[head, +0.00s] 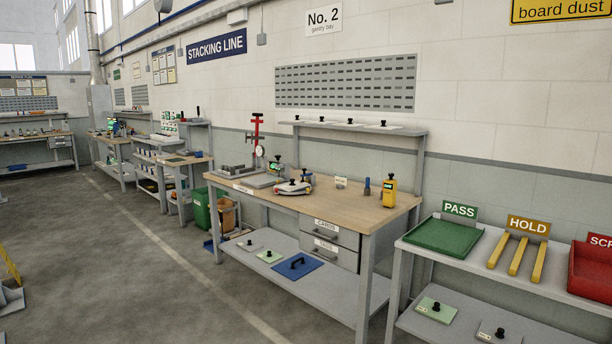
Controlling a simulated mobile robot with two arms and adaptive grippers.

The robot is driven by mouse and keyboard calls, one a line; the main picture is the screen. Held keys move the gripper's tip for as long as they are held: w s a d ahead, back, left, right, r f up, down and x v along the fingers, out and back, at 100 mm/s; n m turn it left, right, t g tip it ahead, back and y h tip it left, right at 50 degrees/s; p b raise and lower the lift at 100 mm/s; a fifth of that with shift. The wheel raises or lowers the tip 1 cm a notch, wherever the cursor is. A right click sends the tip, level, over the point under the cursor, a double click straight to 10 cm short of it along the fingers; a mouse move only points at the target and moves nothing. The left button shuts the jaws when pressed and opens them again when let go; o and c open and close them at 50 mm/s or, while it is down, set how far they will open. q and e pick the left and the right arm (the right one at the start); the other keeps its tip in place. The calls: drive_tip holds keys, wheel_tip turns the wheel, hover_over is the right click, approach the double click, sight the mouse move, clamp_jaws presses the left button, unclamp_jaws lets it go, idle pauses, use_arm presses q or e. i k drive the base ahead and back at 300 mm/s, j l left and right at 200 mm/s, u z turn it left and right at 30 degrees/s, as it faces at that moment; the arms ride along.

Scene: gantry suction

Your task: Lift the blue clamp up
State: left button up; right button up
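No thing in the head view is plainly a blue clamp. A small upright dark blue object (367,187) stands on the right part of the wooden bench top (335,198), left of a yellow device (389,190). A flat blue plate with a black handle (309,268) lies on the bench's lower shelf. I cannot tell whether either is the clamp. Neither of my grippers is in view.
A red upright stand (257,130) and a round fixture with black knobs (292,187) are on the bench. Drawers (338,245) hang beneath. A rack with a green tray (443,236) stands at the right. Open floor (130,270) lies at the left.

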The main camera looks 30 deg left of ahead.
sight(304, 170)
drive_tip(key=i+j+u, duration=0.1)
drive_tip(key=u, duration=0.35)
drive_tip(key=i+j+u, duration=0.25)
drive_tip(key=i, duration=0.3)
drive_tip(key=i+j+u, duration=0.25)
drive_tip(key=i, duration=0.3)
drive_tip(key=i+u, duration=0.3)
drive_tip(key=i, duration=1.75)
